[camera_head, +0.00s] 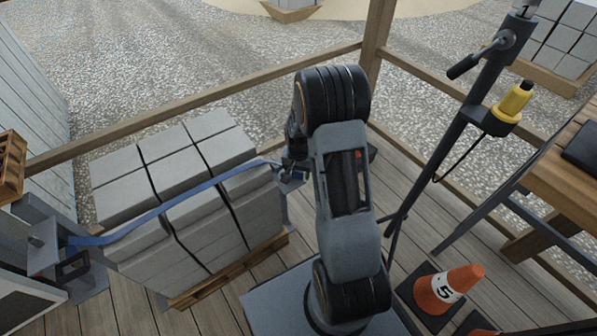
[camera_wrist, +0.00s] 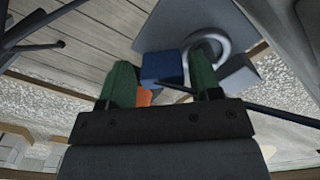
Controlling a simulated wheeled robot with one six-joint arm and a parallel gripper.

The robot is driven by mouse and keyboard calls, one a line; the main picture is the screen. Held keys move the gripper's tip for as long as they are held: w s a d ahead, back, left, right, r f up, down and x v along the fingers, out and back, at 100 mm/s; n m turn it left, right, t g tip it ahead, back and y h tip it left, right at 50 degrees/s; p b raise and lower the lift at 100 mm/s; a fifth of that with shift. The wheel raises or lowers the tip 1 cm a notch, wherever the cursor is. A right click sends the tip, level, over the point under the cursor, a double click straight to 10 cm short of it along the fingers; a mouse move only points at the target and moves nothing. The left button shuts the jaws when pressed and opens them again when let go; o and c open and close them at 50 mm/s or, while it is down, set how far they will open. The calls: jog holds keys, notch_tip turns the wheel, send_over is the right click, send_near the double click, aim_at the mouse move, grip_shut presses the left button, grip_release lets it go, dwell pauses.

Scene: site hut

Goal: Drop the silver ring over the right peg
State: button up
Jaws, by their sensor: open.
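In the wrist view a silver ring (camera_wrist: 208,45) shows on or against a grey surface, just beyond my gripper's right finger, which partly covers it. My gripper (camera_wrist: 160,64) has two green fingers standing apart, with nothing visibly clamped between them. A blue block (camera_wrist: 162,67) shows between and beyond the fingertips; I cannot tell its distance or whether it touches the ring. I cannot make out the right peg for certain in either view.
Grey blocks (camera_head: 178,170) on a wooden pallet (camera_head: 230,268) stand left of my arm, with a blue strap (camera_head: 165,207) across them. Orange cones (camera_head: 461,283), a dark stand (camera_head: 440,150) and a wooden bench (camera_head: 567,170) stand to the right. A wooden rail (camera_head: 200,100) runs behind.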

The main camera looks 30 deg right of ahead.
notch_tip(320, 180, up, 14)
jog(key=p, duration=0.5)
jog(key=shift+f, duration=0.15)
